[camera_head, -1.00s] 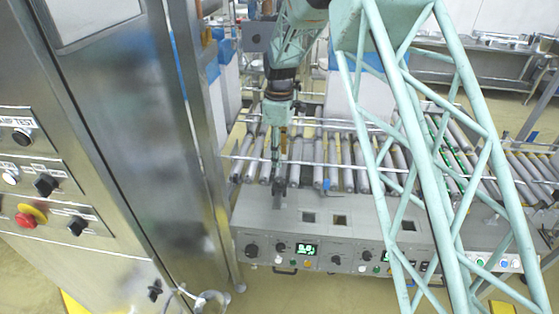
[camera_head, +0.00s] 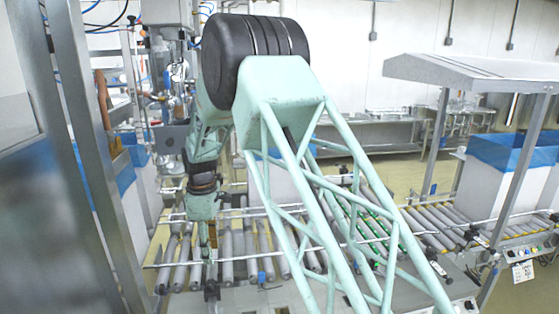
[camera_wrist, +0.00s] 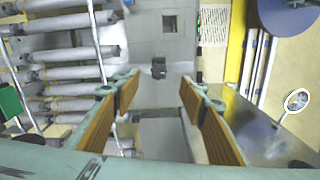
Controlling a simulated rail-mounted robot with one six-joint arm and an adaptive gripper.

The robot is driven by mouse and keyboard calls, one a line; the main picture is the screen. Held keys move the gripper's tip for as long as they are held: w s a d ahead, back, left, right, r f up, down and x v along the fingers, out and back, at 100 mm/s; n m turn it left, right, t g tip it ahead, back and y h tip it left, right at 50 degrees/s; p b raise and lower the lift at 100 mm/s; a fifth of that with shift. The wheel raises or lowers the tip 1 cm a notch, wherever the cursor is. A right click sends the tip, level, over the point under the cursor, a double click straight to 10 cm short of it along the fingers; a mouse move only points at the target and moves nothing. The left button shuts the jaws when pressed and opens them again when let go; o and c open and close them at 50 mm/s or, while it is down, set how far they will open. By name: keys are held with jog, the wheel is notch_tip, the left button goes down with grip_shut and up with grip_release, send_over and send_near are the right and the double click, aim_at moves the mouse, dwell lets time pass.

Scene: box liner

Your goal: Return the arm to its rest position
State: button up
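My gripper (camera_head: 210,245) hangs down from my pale green arm at the left of the head view, over the near left part of the roller conveyor (camera_head: 232,262). In the wrist view my gripper (camera_wrist: 160,82) has its two brown-padded fingers spread apart with nothing between them. A grey panel with a small black fitting (camera_wrist: 158,68) shows beyond the fingertips. My arm's large lattice link crosses the middle of the head view and hides part of the conveyor.
A steel cabinet post (camera_head: 95,150) stands close on the left. Blue-lined boxes show behind the gripper and in a box with blue liner (camera_head: 515,150) at the right. A metal canopy (camera_head: 470,72) stands at the right. A steel table (camera_head: 370,122) is at the back.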

jog(key=s+d+r+m, duration=0.2)
jog(key=s+d+r, duration=0.1)
jog(key=d+r, duration=0.55)
jog(key=s+d+r+m, duration=0.2)
jog(key=s+d+r, duration=0.1)
jog(key=d+r, duration=0.5)
jog(key=s+d+r+m+t, duration=0.2)
jog(key=s+d+r+m, duration=0.3)
jog(key=s+d+r, duration=0.75)
jog(key=s+d+r+m, duration=0.2)
jog(key=s+d, duration=0.4)
jog(key=s, duration=0.2)
jog(key=s+d+r+m, duration=0.2)
jog(key=s+d+r, duration=0.1)
jog(key=s+d, duration=0.3)
jog(key=s+d+f+m+t, duration=0.1)
jog(key=s+d+m, duration=0.1)
jog(key=s, duration=0.7)
jog(key=s+d+f+m, duration=0.2)
jog(key=s+d+m, duration=0.1)
jog(key=s, duration=0.6)
jog(key=shift+s+t, duration=0.15)
jog(key=shift+t, duration=0.25)
jog(key=shift+d+f, duration=0.1)
jog(key=shift+d, duration=0.05)
